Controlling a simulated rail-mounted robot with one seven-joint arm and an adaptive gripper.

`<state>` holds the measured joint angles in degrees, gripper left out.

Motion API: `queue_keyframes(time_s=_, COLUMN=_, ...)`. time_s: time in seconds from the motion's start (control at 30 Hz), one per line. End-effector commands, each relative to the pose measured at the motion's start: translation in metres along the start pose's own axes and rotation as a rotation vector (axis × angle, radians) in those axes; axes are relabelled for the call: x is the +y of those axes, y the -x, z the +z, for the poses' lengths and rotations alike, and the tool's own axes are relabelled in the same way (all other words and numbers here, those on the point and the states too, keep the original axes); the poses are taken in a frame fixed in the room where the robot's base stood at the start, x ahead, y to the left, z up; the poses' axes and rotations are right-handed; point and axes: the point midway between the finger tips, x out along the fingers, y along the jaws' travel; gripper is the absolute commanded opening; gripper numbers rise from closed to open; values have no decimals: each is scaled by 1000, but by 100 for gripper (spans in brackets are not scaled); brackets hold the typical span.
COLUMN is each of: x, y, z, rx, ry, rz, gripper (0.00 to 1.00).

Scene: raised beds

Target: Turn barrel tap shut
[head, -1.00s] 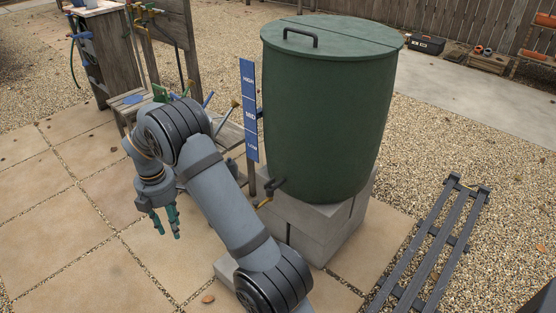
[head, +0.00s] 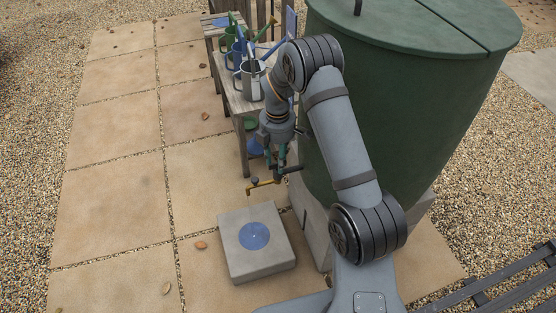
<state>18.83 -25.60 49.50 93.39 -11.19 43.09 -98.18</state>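The green barrel (head: 405,95) stands on grey blocks at the right. Its tap (head: 263,184) sticks out low on the barrel's left side, with a brass-coloured spout and a dark part running back toward the barrel. My gripper (head: 276,159) points down just above the tap, its two teal fingertips apart with a gap between them. The fingertips overlap the dark part of the tap in this view, and I cannot tell whether they touch it. The tap's handle is partly hidden by the fingers, so its angle is unclear.
A low grey block (head: 255,240) with a blue disc on top sits on the paving below the tap. A wooden bench (head: 240,95) with several watering cans stands close behind my gripper. Open paving (head: 120,190) lies to the left. A dark slatted frame (head: 495,290) lies at the lower right.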

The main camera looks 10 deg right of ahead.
Motion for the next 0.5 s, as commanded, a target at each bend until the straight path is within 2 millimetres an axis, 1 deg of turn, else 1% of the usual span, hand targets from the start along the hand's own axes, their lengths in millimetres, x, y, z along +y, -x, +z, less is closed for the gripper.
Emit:
queue_keyframes(time_s=0.17, x=0, y=0, z=0, rx=0, ry=0, rz=0, gripper=32)
queue_keyframes(time_s=0.2, x=0, y=0, z=0, rx=0, ry=0, rz=0, gripper=31)
queue_keyframes(time_s=0.5, x=0, y=0, z=0, rx=0, ry=-1, rz=0, gripper=14)
